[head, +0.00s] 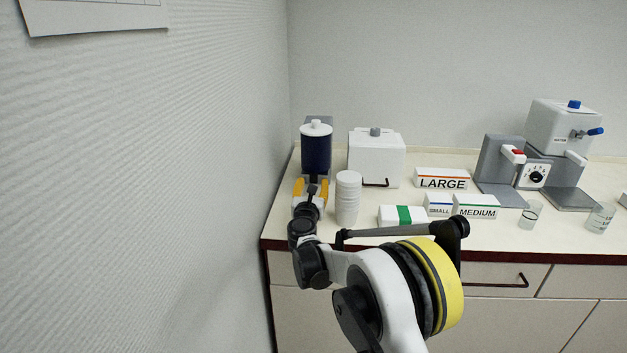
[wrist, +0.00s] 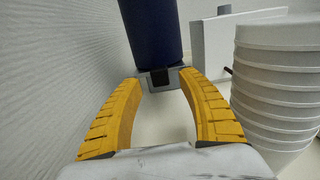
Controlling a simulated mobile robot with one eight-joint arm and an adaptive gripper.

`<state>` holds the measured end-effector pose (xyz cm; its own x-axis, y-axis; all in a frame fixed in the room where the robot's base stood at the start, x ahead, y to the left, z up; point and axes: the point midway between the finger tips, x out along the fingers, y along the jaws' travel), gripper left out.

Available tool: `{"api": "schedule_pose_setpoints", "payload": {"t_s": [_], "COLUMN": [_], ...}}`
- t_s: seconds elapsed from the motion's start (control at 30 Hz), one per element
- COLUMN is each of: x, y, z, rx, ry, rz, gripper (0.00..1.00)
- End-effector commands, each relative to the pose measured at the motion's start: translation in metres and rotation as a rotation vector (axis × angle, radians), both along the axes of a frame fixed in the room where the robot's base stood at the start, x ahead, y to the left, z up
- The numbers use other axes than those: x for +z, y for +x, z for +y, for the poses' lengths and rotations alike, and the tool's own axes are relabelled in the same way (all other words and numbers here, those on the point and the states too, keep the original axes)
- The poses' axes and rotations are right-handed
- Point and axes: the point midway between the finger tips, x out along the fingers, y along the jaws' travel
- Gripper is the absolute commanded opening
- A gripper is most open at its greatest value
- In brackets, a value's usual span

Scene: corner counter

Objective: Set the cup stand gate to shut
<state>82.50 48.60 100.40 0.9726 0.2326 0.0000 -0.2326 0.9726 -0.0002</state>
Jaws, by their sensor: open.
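A dark blue canister (head: 316,152) with a white lid stands on a grey stand in the left corner of the counter. The wrist view shows its lower end (wrist: 152,30) above a grey bracket (wrist: 145,80) with a small black piece (wrist: 160,79). I cannot tell whether that piece is the cup stand gate or how the gate is set. My gripper (head: 311,187) is open and empty in front of the canister's lower part. In the wrist view its yellow fingertips (wrist: 160,80) lie to either side of the black piece; contact cannot be told.
A stack of white cups (head: 347,199) stands close to the right of my gripper, also in the wrist view (wrist: 275,85). A white box (head: 376,157) is behind it. The wall (head: 215,150) is close on the left. Label blocks, including LARGE (head: 441,180), stand further right.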

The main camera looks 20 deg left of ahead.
Motion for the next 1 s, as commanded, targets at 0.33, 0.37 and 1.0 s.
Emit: {"api": "schedule_pose_setpoints", "payload": {"t_s": [0.33,0.37,1.0], "x": [0.000,0.001,0.000], "y": [-0.069,-0.071,-0.080], "z": [-0.015,-0.016,-0.018], "rx": [0.003,0.003,0.002], "ry": [0.000,0.000,0.000], "rz": [0.000,0.000,0.000], "gripper": [0.47,0.47,0.47]}}
